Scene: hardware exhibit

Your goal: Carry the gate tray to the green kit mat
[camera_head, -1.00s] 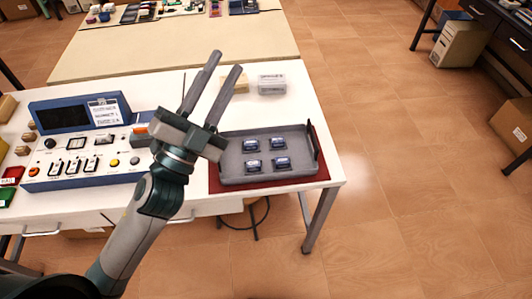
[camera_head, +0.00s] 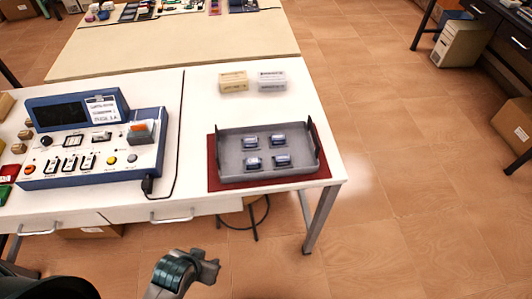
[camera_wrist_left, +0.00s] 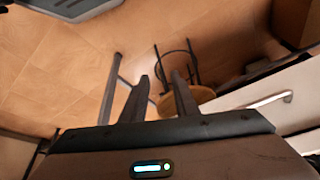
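The gate tray (camera_head: 307,168), a grey tray with raised end walls, lies on a dark red mat (camera_head: 213,178) near the table's front right corner. It holds several small blue-and-silver parts (camera_head: 281,160). My left gripper (camera_head: 207,271) is at the bottom of the head view, in front of the table and apart from the tray. In the left wrist view its two fingers (camera_wrist_left: 160,95) are spread with nothing between them. My right gripper is out of view. I cannot make out a green kit mat; only a small green piece (camera_head: 5,194) shows at the left edge.
A blue control console (camera_head: 95,160) with switches stands left of the tray, its black cable (camera_head: 180,130) running between them. A yellow box (camera_head: 233,82) and a grey box (camera_head: 272,82) sit behind the tray. Tiled floor (camera_head: 400,200) is open to the right.

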